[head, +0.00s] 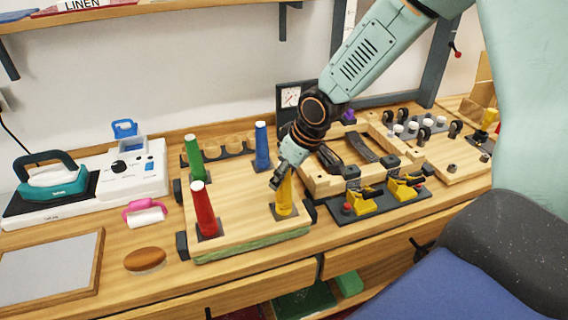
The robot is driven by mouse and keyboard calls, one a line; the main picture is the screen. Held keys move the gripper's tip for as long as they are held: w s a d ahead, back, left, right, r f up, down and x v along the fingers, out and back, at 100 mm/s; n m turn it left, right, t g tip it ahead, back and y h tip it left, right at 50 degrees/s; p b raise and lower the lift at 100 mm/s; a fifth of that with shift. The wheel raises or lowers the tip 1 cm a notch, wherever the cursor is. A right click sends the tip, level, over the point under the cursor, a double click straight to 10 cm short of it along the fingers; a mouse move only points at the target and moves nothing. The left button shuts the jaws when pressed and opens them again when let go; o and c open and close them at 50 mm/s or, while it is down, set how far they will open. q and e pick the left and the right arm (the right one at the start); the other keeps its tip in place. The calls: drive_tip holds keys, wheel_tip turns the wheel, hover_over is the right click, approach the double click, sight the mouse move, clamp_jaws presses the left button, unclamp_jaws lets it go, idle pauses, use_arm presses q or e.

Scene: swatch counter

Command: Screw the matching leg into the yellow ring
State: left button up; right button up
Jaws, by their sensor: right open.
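A light wooden board (240,206) lies on the counter. A yellow leg (285,200) stands upright at its front right corner, on a dark square plate. I cannot make out a separate yellow ring at its foot. My right gripper (278,180) points down at the top of the yellow leg, with its jaws open. It hides part of the leg's top, and I cannot tell whether it touches. A red leg (204,211), a green leg (195,158) and a blue leg (262,146) stand upright at the other corners. My left gripper is out of view.
A dark rack with wooden cups (217,143) lies behind the board. Yellow toggle clamps (362,199) and a wooden frame (322,184) stand close on the right. A teal iron (52,180), pink roller (145,214) and brown brush (145,259) are left.

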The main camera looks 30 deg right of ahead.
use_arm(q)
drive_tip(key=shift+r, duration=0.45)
use_arm(e)
drive_tip(key=shift+n, duration=0.5)
drive_tip(key=shift+w+f+n, duration=0.1)
drive_tip(key=shift+n, duration=0.2)
drive_tip(key=n+y+b, duration=0.1)
drive_tip(key=n+b, duration=0.1)
drive_tip(key=b, duration=0.3)
drive_tip(key=shift+f+g, duration=0.1)
drive_tip(key=shift+g, duration=0.2)
drive_tip(key=shift+n+g+y+b, duration=0.3)
drive_tip(key=shift+n+b, duration=0.55)
drive_tip(key=shift+n, duration=0.05)
drive_tip(key=shift+n+g+y+b, duration=0.35)
drive_tip(key=shift+n+b, duration=0.35)
drive_tip(key=shift+n, duration=0.5)
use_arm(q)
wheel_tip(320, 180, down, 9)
use_arm(e)
drive_tip(key=shift+r+n+g, duration=0.2)
drive_tip(key=shift+n+g, duration=0.25)
drive_tip(key=shift+n, duration=0.85)
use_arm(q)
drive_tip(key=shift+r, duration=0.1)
